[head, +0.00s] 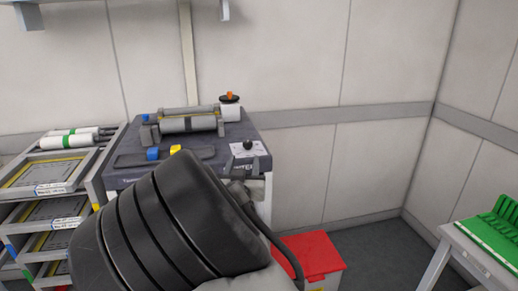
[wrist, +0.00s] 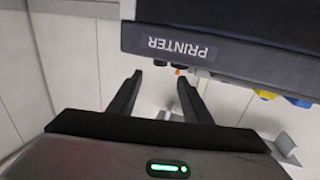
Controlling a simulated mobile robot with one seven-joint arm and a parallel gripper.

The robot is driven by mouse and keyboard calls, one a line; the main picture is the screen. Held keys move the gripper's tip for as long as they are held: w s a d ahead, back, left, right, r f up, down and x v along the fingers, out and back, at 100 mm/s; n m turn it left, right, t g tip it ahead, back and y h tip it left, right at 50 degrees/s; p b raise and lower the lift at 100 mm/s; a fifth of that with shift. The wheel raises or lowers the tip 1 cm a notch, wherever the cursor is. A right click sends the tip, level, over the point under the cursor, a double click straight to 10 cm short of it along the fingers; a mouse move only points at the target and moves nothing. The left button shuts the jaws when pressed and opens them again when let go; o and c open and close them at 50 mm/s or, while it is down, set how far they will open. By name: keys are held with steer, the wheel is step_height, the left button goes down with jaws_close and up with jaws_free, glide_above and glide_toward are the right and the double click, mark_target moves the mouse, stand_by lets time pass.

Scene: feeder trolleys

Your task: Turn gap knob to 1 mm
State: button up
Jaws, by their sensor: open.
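The printer (head: 232,134) stands against the back wall in the head view. A black knob (head: 248,145) sits on a white marked plate at its front right corner; it looks like the gap knob, but its setting is too small to read. In the wrist view, the printer's dark side (wrist: 225,49) shows with its label upside down. Small dark parts, one with an orange tip (wrist: 178,71), show at its edge beyond my fingers. My gripper (wrist: 160,78) is open, with nothing between its fingers. My arm hides much of the printer's front in the head view.
A rack with framed trays (head: 60,168) stands at the left. A red bin (head: 312,254) is on the floor, and a table with a green rack (head: 495,228) is at right.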

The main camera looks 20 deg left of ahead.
mark_target(248, 146)
steer(key=x, duration=1)
steer(key=c, duration=1.1)
